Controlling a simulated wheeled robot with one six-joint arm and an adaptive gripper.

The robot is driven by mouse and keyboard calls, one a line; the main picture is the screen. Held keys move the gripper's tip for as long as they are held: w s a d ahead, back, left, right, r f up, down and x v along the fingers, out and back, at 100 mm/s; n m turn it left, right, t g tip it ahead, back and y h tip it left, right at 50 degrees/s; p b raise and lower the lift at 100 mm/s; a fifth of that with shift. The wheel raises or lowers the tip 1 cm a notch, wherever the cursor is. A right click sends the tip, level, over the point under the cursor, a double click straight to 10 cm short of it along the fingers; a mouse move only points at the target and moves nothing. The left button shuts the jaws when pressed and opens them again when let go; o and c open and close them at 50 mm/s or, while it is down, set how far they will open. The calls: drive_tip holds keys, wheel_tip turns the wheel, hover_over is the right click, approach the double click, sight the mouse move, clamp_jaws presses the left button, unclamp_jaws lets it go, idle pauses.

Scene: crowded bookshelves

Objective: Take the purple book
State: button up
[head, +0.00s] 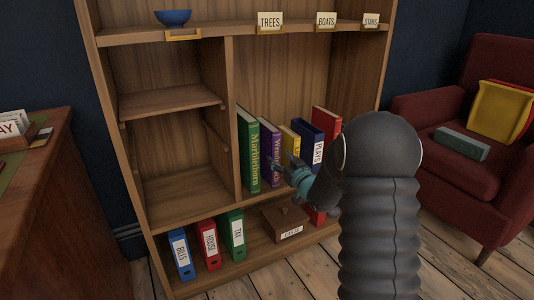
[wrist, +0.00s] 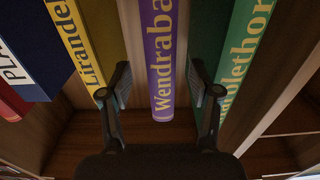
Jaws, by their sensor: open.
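The purple book (head: 268,155) stands upright on the middle shelf in the head view, between a green book (head: 248,150) on its left and a yellow book (head: 291,137) on its right. My gripper (head: 283,166) is in front of the books in the head view and partly covers the lower right of the purple book. In the wrist view my gripper (wrist: 161,92) is open, one finger on each side of the purple spine. I cannot tell whether the fingers touch the neighbouring books.
A blue book (head: 310,140) and a red book (head: 327,122) stand farther right. Blue, red and green binders (head: 232,234) and a brown box (head: 285,220) are on the bottom shelf. A wooden divider (head: 231,120) stands left of the books. The left compartments are empty.

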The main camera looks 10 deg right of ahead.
sight(270, 149)
drive_tip(key=shift+x, duration=3.7)
drive_tip(key=shift+r, duration=0.1)
clamp_jaws()
drive_tip(key=shift+r, duration=0.1)
